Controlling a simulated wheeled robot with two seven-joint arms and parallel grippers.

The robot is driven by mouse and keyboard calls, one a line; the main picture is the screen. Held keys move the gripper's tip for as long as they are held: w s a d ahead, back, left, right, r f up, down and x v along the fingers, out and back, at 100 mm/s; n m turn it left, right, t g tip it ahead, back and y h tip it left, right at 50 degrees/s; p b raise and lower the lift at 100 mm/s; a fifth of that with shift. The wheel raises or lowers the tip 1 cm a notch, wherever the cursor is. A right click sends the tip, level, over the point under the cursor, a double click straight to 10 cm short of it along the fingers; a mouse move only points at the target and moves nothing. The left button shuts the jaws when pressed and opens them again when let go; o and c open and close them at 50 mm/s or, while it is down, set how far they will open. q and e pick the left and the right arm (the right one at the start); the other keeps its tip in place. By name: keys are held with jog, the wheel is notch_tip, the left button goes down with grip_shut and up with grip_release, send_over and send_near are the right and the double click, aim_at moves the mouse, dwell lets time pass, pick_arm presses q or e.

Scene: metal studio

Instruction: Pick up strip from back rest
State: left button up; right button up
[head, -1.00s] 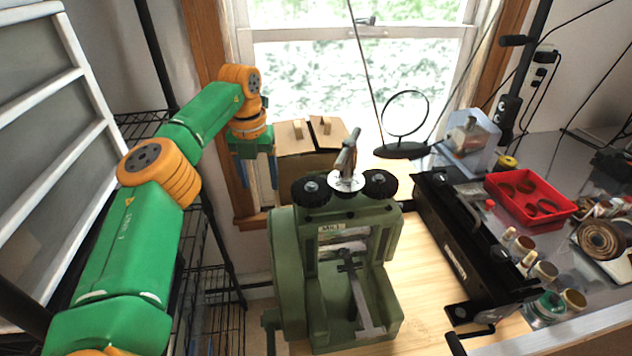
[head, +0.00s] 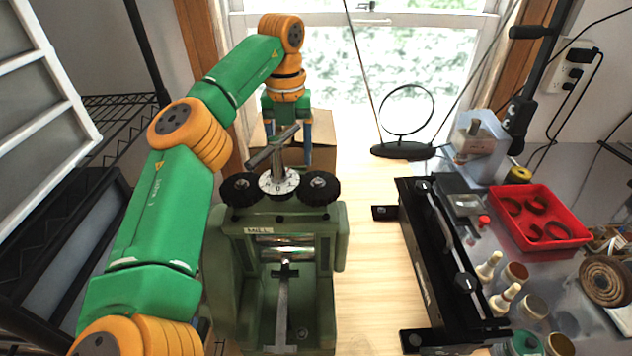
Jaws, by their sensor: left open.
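The green rolling mill (head: 222,262) stands on the wooden bench, with black knobs and a T-handle on top. A narrow grey metal bar (head: 282,318) with a dark crosspiece lies along its front side. The back rest and any strip on it are hidden behind the mill, so I cannot make out the strip. My left gripper (head: 289,145) points down behind the mill's top, with its blue fingers apart. The T-handle partly covers the space between them, and I see nothing held. My right gripper is not in view.
A cardboard box (head: 322,154) stands behind the mill, close to my left gripper. A black bench machine (head: 425,270) stands to the right, with clear wood between. A red tray (head: 572,238) and several small bottles lie farther right. A ring stand (head: 403,151) is near the window.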

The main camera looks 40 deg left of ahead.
aim_at(290, 179)
pick_arm(q)
jog(key=f, duration=0.4)
jog(key=f+p, duration=0.1)
jog(key=f, duration=0.1)
jog(key=shift+s+a+f, duration=0.3)
jog(key=shift+a, duration=0.05)
jog(key=shift+w+d+f, duration=0.1)
jog(key=shift+f, duration=0.1)
jog(key=shift+w+d, duration=0.1)
jog(key=shift+d, duration=0.05)
jog(key=shift+c, duration=0.4)
grip_shut()
